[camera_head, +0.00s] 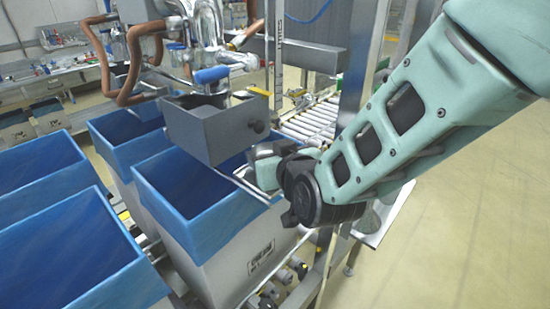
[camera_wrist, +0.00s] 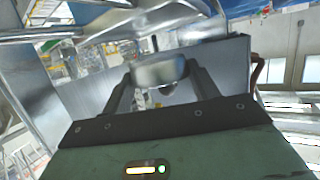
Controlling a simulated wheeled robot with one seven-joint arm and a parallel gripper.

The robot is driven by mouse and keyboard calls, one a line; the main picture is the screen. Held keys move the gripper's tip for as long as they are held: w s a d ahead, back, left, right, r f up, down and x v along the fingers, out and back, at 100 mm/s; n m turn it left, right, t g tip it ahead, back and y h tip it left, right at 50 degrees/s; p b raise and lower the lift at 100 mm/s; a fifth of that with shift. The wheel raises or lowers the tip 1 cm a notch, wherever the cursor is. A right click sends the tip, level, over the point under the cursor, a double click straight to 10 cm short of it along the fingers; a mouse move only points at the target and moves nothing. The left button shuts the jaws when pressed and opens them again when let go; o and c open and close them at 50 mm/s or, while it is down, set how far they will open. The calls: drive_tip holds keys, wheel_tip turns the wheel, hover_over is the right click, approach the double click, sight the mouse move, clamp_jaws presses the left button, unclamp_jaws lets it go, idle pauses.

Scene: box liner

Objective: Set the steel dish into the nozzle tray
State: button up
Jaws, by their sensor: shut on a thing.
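The steel dish (camera_wrist: 160,71) is a shiny rounded metal piece between the two dark fingers of my gripper (camera_wrist: 160,80) in the wrist view. My gripper is shut on it. The nozzle tray (camera_head: 207,128) is a grey metal box below the nozzle fittings in the head view. My gripper (camera_head: 255,168) is at the tray's right side, slightly lower in the picture. A grey metal panel (camera_wrist: 85,100), apparently the tray's wall, shows behind the fingers in the wrist view. I cannot make out the dish in the head view, nor tell whether it touches the tray.
Blue-lined boxes (camera_head: 205,235) stand below and left of the tray. A steel post (camera_head: 357,90) and a roller conveyor (camera_head: 312,120) stand behind my arm. Open floor lies at right.

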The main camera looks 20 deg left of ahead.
wheel_tip(320, 180, down, 3)
drive_tip(key=shift+r+p, duration=0.2)
drive_tip(key=shift+p, duration=0.7)
drive_tip(key=shift+w+a+f+p, duration=0.1)
drive_tip(key=shift+f+p, duration=0.3)
drive_tip(key=shift+p, duration=0.2)
drive_tip(key=shift+f, duration=0.15)
drive_tip(key=shift+f+b, duration=0.15)
drive_tip(key=shift+b, duration=0.15)
drive_tip(key=o, duration=1.1)
